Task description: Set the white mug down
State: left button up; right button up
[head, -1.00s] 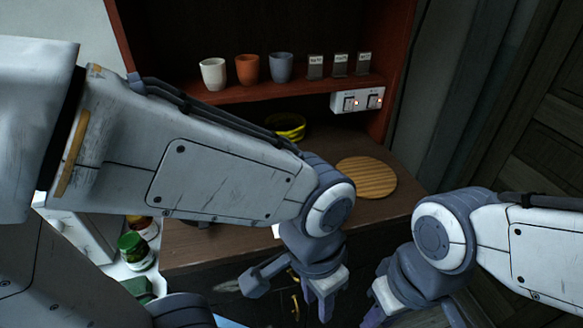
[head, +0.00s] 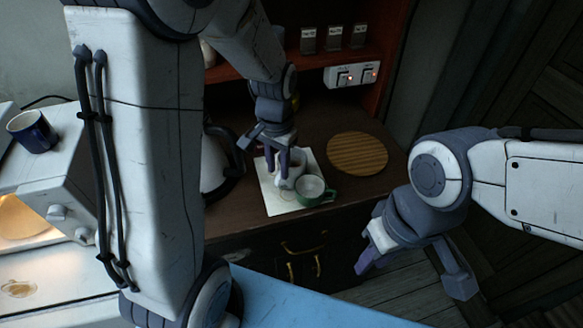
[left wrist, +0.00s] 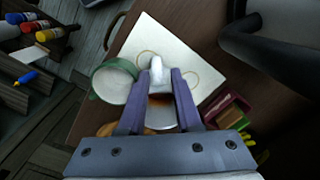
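The white mug (left wrist: 160,108) with brown liquid in it is between the two purple fingers of my left gripper (left wrist: 158,88) in the left wrist view. The fingers appear closed on it. In the head view my left gripper (head: 286,172) points down over a white sheet (head: 282,207) with ring stains, and the white mug (head: 293,180) is partly hidden by the fingers. I cannot tell whether the mug touches the sheet. My right gripper (head: 373,252) is off the counter's front right, with nothing seen in it; its finger gap is unclear.
A round wooden board (head: 357,153) lies to the right. A kettle (head: 217,165) stands left. A dark blue mug (head: 33,131) is on the white appliance at far left.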

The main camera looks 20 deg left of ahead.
aim_at(279, 178)
pick_arm(q)
jog(key=shift+s+d+f+p, duration=0.1)
jog(key=shift+f+p, duration=0.25)
jog(key=shift+f, duration=1.2)
jog(key=shift+s+d+f+p, duration=0.1)
jog(key=shift+f+p, duration=0.25)
jog(key=shift+f, duration=1.15)
grip_shut()
jog(key=shift+r, duration=0.1)
